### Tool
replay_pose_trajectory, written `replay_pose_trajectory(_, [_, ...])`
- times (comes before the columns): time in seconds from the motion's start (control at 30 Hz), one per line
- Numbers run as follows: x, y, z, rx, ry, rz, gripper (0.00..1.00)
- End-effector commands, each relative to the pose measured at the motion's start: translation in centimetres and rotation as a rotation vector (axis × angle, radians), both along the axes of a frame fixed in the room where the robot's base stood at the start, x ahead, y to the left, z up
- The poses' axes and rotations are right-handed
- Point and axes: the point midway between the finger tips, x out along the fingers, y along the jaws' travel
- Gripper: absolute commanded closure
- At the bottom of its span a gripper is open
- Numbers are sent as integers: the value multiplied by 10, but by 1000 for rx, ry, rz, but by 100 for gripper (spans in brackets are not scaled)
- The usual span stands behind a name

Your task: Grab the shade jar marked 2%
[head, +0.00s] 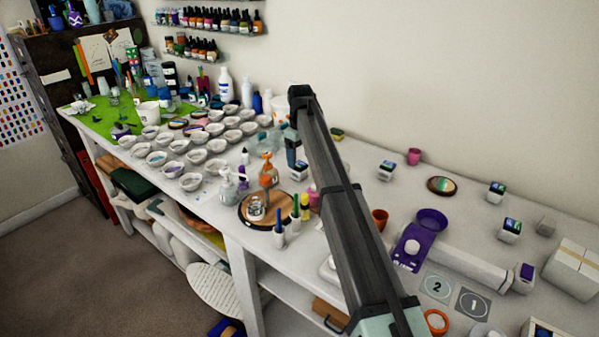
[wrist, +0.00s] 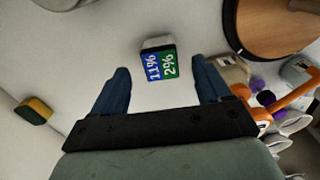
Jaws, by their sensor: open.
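My gripper is open and empty, with clear space between fingers and jar. In the head view my gripper (head: 292,152) hangs over the table, with a small jar (head: 300,172) just below it. Similar jars with blue and green labels stand farther right, one near the wall (head: 386,168) and others (head: 495,192) (head: 511,229); their print is too small to read.
A round wooden board (head: 243,222) with bottles lies left of my gripper. Rows of white cups (head: 195,157) fill the table further left. A purple scale (head: 410,250) and two numbered squares (head: 436,287) lie at the right. A yellow-green sponge (wrist: 33,111) shows in the wrist view.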

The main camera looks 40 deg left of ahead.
Motion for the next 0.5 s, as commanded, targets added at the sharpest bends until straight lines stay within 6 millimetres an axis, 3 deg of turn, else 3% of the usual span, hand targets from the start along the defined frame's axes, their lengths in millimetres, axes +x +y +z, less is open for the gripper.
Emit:
replay_pose_trajectory(0.17, [0, 1, -10, 0, 0, 0, 23])
replay_pose_trajectory(0.5, [0, 3, -51, -1, 0, 0, 23])
